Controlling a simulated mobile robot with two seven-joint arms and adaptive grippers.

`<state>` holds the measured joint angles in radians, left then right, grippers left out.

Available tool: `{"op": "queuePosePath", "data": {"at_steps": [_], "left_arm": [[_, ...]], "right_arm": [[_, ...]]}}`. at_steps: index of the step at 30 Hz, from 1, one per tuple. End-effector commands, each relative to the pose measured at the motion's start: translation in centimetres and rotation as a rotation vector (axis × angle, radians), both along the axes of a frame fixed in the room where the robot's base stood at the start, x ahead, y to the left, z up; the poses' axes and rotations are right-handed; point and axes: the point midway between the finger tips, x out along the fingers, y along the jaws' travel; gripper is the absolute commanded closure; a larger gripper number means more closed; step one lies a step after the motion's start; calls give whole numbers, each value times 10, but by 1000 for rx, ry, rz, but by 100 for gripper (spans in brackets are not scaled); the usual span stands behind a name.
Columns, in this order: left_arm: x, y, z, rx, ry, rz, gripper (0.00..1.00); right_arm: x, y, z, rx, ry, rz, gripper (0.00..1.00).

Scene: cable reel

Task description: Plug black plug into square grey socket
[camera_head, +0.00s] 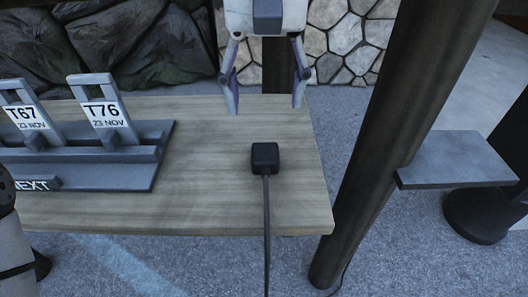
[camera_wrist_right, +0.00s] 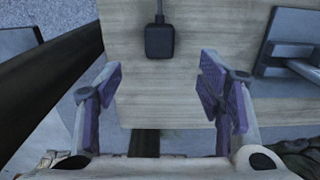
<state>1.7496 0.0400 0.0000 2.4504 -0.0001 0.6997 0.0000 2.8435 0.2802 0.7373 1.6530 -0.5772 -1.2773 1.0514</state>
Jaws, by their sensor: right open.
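The black plug (camera_head: 265,158) lies on the wooden table, with its cable running toward the table's front edge and hanging over it. It also shows in the right wrist view (camera_wrist_right: 160,41), ahead of the fingers. My right gripper (camera_head: 266,106) is open and empty over the far part of the table, beyond the plug and apart from it. Its two fingers also show in the right wrist view (camera_wrist_right: 160,100), spread wide. No square grey socket can be made out in either view. My left gripper is not clearly visible; only a part of an arm shows at the lower left.
The wooden table (camera_head: 220,190) has bare room around the plug. A grey rack with number tags (camera_head: 105,115) stands on its left side. A dark post (camera_head: 385,130) rises just right of the table, with a small grey shelf (camera_head: 460,160) attached. A stone wall is behind.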

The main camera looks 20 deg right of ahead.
Motion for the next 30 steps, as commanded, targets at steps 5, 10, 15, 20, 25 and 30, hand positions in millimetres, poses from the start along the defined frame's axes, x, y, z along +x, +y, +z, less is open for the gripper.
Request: {"op": "queuePosePath", "data": {"at_steps": [5,10,15,20,25,30], "left_arm": [[-6,0,-7,0,23,0,35],[-11,0,-11,0,38,0,35],[-11,0,-12,0,40,-1,35],[-11,0,-11,0,39,-1,35],[-14,0,-15,1,50,-2,35],[-20,0,-21,1,69,-2,35]], "right_arm": [[0,0,-35,-1,13,2,38],[0,0,-63,1,9,1,38],[0,0,-68,2,3,1,38],[0,0,-68,1,1,1,38],[0,-1,-83,1,10,1,38],[1,-1,-113,0,10,2,38]]}}
